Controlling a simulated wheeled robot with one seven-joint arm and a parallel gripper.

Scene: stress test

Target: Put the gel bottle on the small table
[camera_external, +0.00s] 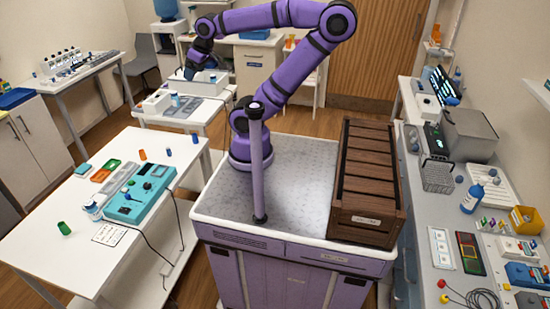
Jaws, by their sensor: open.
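My gripper (189,73) is at the far left end of my purple arm, pointing down just over a white box on a small white table (218,117). Its fingers are small and partly hidden; it is open. A blue bottle with a white top (472,198) stands upright on the right counter, far from my gripper. It looks most like the gel bottle, but I cannot read a label. A smaller blue item (175,99) stands on the small table in front of the box.
A brown wooden crate (369,219) stands on my base top. The left white table (60,265) holds a teal device (141,192), coloured trays and several small cups. The right counter is crowded with instruments and cables. The small table is largely occupied by boxes and a grey pad.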

